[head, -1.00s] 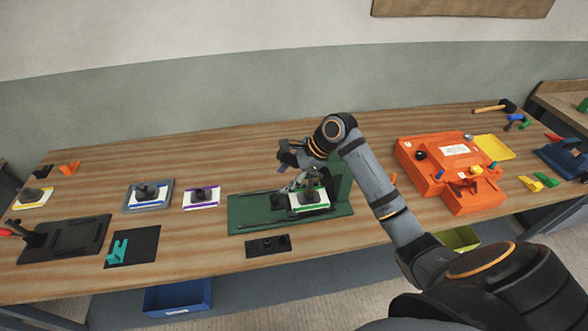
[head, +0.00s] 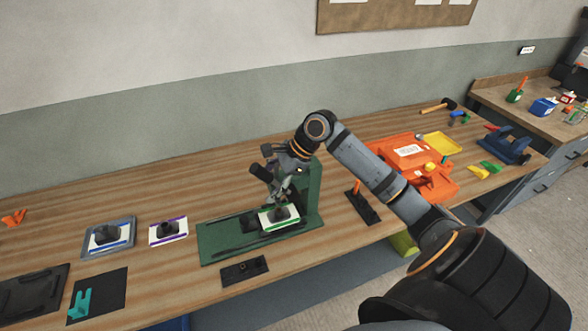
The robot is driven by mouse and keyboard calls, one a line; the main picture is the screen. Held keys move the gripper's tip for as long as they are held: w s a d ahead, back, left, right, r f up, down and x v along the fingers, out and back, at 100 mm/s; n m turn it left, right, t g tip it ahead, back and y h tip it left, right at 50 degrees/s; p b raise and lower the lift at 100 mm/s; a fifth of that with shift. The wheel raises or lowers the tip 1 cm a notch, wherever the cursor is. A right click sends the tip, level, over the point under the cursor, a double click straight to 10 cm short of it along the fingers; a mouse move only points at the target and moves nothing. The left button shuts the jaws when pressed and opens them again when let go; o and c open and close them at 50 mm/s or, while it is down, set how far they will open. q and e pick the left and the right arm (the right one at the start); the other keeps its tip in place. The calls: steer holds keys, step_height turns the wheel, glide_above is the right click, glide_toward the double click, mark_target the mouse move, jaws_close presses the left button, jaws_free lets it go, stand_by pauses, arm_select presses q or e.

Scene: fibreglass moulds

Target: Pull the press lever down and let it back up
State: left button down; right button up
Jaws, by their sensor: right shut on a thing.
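The green press (head: 215,246) stands on the wooden bench, with an upright green column (head: 315,190) at its right end. A white-rimmed mould with a dark block (head: 279,216) sits on its base. My right gripper (head: 277,186) is over the press, just above the mould and left of the column. It is shut on a dark bar, which looks like the press lever (head: 261,173); the fingers and wrist hide much of it. My left gripper is not in view.
An orange fixture (head: 432,187) and a yellow tray (head: 440,144) stand to the right, partly behind my right arm. A black plate with an orange handle (head: 362,207) is right of the press. Moulds (head: 108,237) lie left. The bench behind the press is clear.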

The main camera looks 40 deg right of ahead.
steer(key=s+d+p, duration=0.5)
steer(key=d, duration=0.4)
steer(key=shift+s+d, duration=0.15)
steer(key=shift+d, duration=0.15)
steer(key=shift+r, duration=0.1)
stand_by(0.4)
